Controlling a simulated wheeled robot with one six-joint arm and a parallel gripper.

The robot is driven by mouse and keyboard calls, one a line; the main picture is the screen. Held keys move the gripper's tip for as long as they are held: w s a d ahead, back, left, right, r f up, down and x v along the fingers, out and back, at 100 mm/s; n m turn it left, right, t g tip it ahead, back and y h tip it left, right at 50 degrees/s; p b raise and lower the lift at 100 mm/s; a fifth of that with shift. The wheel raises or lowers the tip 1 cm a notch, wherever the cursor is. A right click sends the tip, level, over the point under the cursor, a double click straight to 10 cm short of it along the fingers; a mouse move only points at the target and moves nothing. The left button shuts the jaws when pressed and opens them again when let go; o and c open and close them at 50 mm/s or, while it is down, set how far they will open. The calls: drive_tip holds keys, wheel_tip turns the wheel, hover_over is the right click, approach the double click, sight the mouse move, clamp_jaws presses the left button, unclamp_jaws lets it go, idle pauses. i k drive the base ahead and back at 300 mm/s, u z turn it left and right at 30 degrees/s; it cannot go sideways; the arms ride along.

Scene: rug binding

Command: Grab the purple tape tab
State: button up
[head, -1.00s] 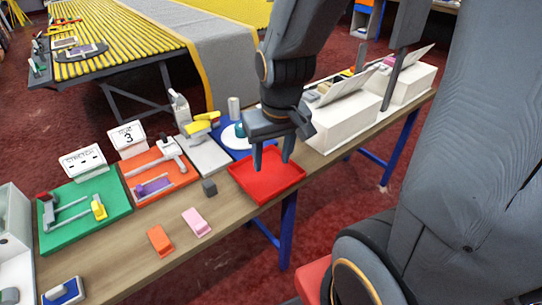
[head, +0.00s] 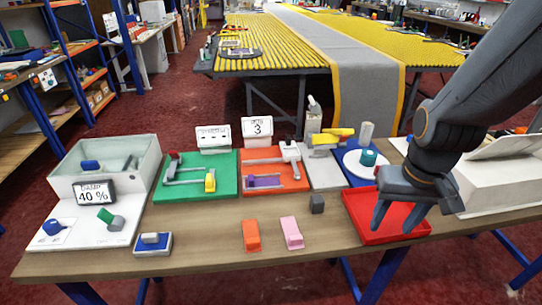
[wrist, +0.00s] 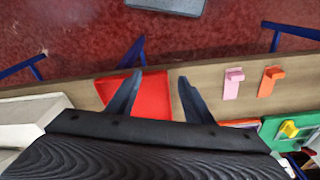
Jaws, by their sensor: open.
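The purple tape tab (head: 262,181) lies on the orange board (head: 283,184), in front of a grey-and-white fixture. My gripper (head: 396,225) is open and empty, fingers pointing down over the red tray (head: 358,219), well to the right of the tab. In the wrist view, my gripper's two fingers (wrist: 161,61) are spread with the red tray (wrist: 152,97) between and beyond them. The orange board shows there only as a thin strip, and I cannot make out the tab.
A green board (head: 197,188) with a yellow-handled slider is left of the orange board. An orange block (head: 251,235), a pink block (head: 292,233) and a dark grey cube (head: 317,204) lie in front. A white disc with a teal piece (head: 368,157) stands behind the tray.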

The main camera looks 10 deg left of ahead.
sight(252, 182)
drive_tip(key=u, duration=0.55)
drive_tip(key=k, duration=0.65)
drive_tip(key=u, duration=0.8)
drive_tip(key=i, duration=1.45)
drive_tip(key=z, duration=0.8)
